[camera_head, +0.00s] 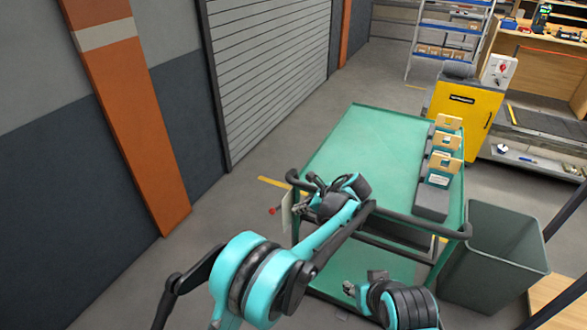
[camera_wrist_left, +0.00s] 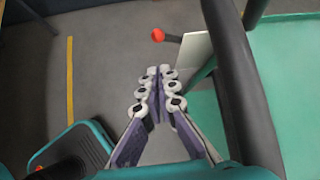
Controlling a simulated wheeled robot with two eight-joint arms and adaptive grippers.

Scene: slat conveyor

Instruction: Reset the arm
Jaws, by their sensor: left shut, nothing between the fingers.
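My left arm comes in from the lower left of the head view and reaches up to the near left corner of the green cart (camera_head: 365,140). My left gripper (camera_head: 299,208) is by the cart's dark handle rail. In the left wrist view its two fingers (camera_wrist_left: 159,76) meet at the tips, with nothing between them. Grey floor shows behind the fingers, and the cart's rail and green top lie to their right.
A dark rack (camera_head: 432,197) with several tan boxes stands on the cart's right side. A grey bin (camera_head: 492,262) is right of the cart. A white panel (camera_wrist_left: 193,53) and a red knob (camera_wrist_left: 157,35) are close to the fingers. Floor left of the cart is clear.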

